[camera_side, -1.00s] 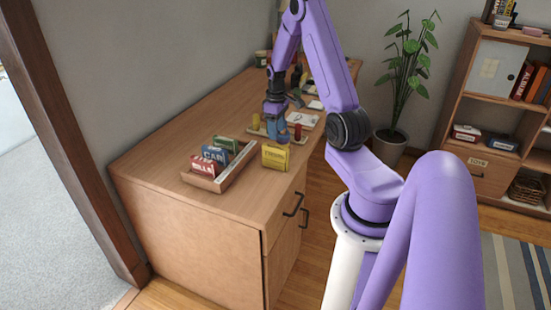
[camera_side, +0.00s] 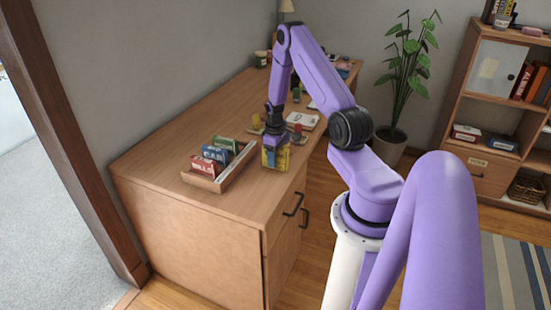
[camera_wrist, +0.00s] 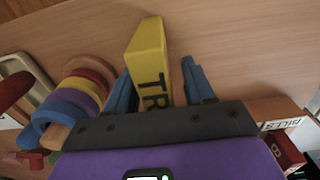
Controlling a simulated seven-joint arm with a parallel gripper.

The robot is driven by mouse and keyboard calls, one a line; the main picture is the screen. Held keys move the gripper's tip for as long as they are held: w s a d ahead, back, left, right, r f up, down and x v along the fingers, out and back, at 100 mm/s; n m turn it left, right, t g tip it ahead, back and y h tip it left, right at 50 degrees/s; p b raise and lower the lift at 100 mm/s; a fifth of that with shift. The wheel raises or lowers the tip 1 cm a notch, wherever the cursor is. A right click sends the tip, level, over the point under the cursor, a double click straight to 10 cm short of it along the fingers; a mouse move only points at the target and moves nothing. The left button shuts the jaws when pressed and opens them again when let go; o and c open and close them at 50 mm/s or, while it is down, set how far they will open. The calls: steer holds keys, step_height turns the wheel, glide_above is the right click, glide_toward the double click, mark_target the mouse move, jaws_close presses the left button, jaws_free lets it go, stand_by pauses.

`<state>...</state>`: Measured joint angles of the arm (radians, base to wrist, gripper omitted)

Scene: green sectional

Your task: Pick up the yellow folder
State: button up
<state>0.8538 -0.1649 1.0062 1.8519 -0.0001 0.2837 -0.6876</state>
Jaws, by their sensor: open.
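The yellow folder (camera_side: 283,158) stands upright on the wooden desk near its front edge, partly hidden by my gripper in the side view. In the wrist view the yellow folder (camera_wrist: 148,58) shows dark lettering and sits between my two blue fingers, nearer the left one. My gripper (camera_wrist: 160,85) is open, with a gap between the folder and the right finger. In the side view my gripper (camera_side: 270,158) is low over the desk at the folder. Whether a finger touches the folder I cannot tell.
A wooden tray (camera_side: 236,170) with red, blue and green folders stands left of the yellow folder. Coloured arches (camera_wrist: 85,85) lie left of my gripper in the wrist view. A white pad (camera_side: 303,120) lies farther back. The desk's left rear surface is clear.

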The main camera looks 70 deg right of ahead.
steer(key=shift+f, duration=0.5)
jaws_close()
steer(key=shift+r, duration=0.1)
